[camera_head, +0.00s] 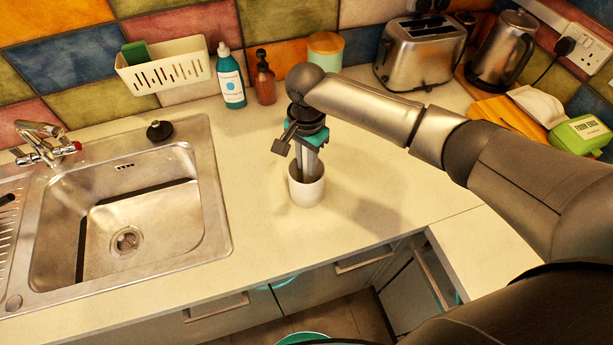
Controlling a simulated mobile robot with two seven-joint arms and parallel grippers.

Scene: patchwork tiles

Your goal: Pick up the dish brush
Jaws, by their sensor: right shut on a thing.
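My right gripper (306,172) points down into a white cup (307,190) on the counter, left of the picture's lower right cabinets. Its fingers reach into the cup's mouth and are shut on a slim thing between them, which looks like the dish brush's handle. The brush is mostly hidden by the fingers and cup. A small dark flat piece sticks out left of the gripper; I cannot tell if it belongs to the brush or to my wrist. The cup stands upright on the counter. My left gripper is out of view.
A steel sink (128,225) lies left. The counter around the cup is clear.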

